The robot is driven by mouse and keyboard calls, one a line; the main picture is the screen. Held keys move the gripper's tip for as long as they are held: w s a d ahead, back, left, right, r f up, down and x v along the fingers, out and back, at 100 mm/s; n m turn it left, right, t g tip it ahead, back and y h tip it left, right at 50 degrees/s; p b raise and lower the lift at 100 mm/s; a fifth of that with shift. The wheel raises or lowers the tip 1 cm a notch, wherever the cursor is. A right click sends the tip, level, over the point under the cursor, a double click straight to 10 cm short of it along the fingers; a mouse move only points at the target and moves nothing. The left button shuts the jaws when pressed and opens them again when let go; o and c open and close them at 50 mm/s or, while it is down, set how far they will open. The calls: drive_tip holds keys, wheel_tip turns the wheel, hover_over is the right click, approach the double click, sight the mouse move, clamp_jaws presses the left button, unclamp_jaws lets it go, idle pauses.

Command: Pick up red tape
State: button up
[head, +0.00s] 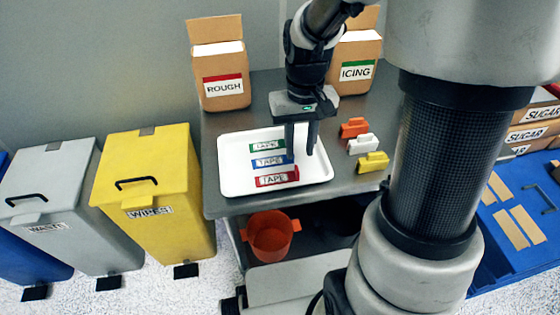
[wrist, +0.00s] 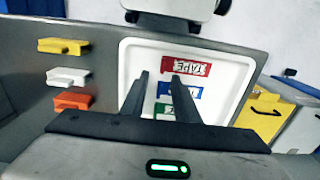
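The red tape (head: 276,180) lies flat in the white tray (head: 234,183), nearest the tray's front edge, with a white TAPE label. In the wrist view the red tape (wrist: 194,66) shows just past the fingertips. The blue tape (head: 266,161) and the green tape (head: 262,146) lie behind it in a row. My gripper (head: 300,154) points down over the right part of the tray. Its two fingers are apart with nothing between them. In the wrist view my gripper (wrist: 160,74) partly covers the blue and green tapes.
Orange (head: 354,127), white (head: 362,143) and yellow (head: 373,161) clips lie right of the tray. ROUGH (head: 223,95) and ICING (head: 362,58) boxes stand at the back of the table. An orange bucket (head: 270,236) sits on the shelf below. Bins, including a yellow one (head: 160,190), stand left.

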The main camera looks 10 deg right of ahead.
sight(296, 167)
drive_tip(key=f, duration=0.2)
drive_tip(key=f+b, duration=0.1)
drive_tip(key=f, duration=0.2)
drive_tip(key=shift+a+f+b, duration=0.25)
drive_tip(key=shift+f+b, duration=0.1)
clamp_jaws()
